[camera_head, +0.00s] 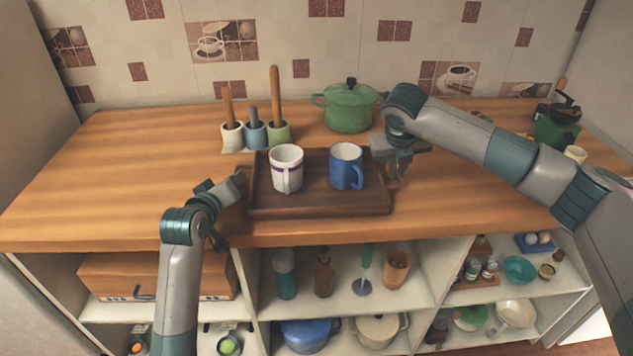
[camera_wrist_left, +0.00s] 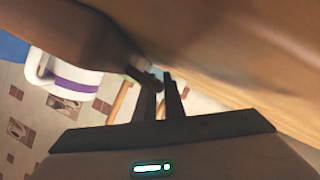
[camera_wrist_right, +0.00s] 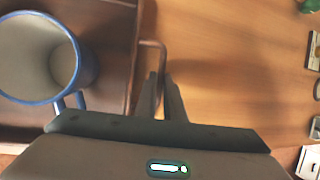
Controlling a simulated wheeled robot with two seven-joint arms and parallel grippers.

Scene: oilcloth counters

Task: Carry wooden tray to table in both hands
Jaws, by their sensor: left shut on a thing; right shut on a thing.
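The dark wooden tray (camera_head: 320,204) is on or just over the wooden counter near its front edge; I cannot tell if it touches. It bears a white mug with a purple band (camera_head: 286,170) and a blue mug (camera_head: 346,167), both upright. My left gripper (camera_head: 240,182) is shut on the tray's left side. In the left wrist view its fingers (camera_wrist_left: 160,85) meet the tray's end beside the white mug (camera_wrist_left: 75,80). My right gripper (camera_head: 392,172) is shut on the tray's right handle, which shows in the right wrist view (camera_wrist_right: 160,60) beside the blue mug (camera_wrist_right: 45,60).
Behind the tray stand a utensil holder (camera_head: 255,135) and a green lidded pot (camera_head: 349,107). A green grinder (camera_head: 556,127) is at the back right. The counter's left part (camera_head: 120,180) is clear. Open shelves (camera_head: 340,295) with bottles and pots lie below. No separate table is in view.

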